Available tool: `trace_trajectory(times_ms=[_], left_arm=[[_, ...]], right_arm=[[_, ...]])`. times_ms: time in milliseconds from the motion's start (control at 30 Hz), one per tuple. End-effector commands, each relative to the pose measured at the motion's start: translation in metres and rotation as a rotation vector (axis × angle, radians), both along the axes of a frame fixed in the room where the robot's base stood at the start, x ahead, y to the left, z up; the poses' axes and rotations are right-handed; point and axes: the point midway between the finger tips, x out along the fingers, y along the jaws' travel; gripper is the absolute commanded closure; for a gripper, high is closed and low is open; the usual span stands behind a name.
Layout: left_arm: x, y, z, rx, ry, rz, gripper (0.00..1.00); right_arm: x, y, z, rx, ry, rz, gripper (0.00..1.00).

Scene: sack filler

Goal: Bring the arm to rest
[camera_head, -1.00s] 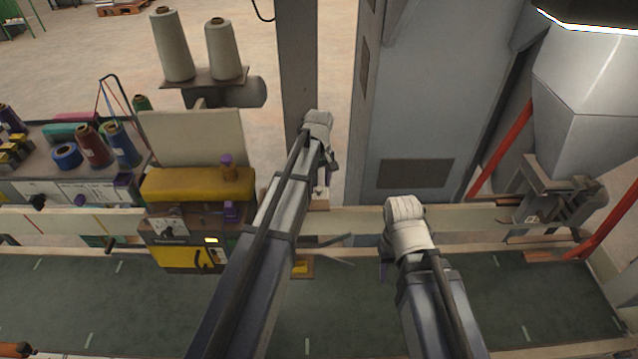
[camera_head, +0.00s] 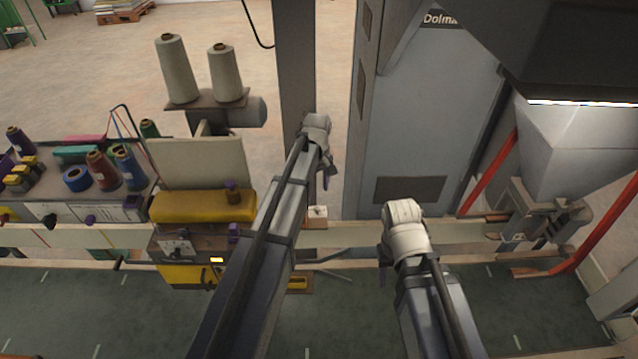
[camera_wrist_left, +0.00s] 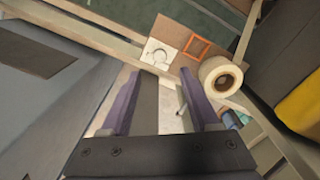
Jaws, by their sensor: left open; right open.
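My left gripper (camera_head: 326,172) is at the end of the long arm in the middle of the head view, beside the grey column and above the pale rail. In the left wrist view its two purple fingers (camera_wrist_left: 158,103) stand apart with nothing between them. My right arm comes in from below, right of centre. Its gripper (camera_head: 382,270) is mostly hidden behind its own wrist, with only a dark finger edge showing, and no held object is visible.
A yellow-topped sewing machine (camera_head: 203,206) with thread cones (camera_head: 176,68) stands left of my left arm. A grey cabinet (camera_head: 430,120) is behind the arms. A spout (camera_head: 580,145) and red bars (camera_head: 490,172) stand at right.

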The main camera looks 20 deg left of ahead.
Motion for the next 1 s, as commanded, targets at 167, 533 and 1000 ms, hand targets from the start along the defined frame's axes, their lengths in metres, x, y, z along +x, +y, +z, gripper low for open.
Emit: trace_trajectory(times_ms=[167, 533, 1000], left_arm=[[0.000, 0.000, 0.000, 0.000, 0.000, -0.001, 0.38], [-0.113, -0.078, -0.090, 0.036, 0.029, -0.483, 0.38], [-0.244, -0.129, -0.170, 0.082, 0.082, -1.129, 0.38]], right_arm=[[0.000, 0.000, 0.000, 0.000, 0.000, 0.000, 0.50], [0.000, 0.000, -0.091, -0.001, -0.001, 0.004, 0.50], [0.001, 0.000, -0.171, -0.002, -0.003, 0.009, 0.50]])
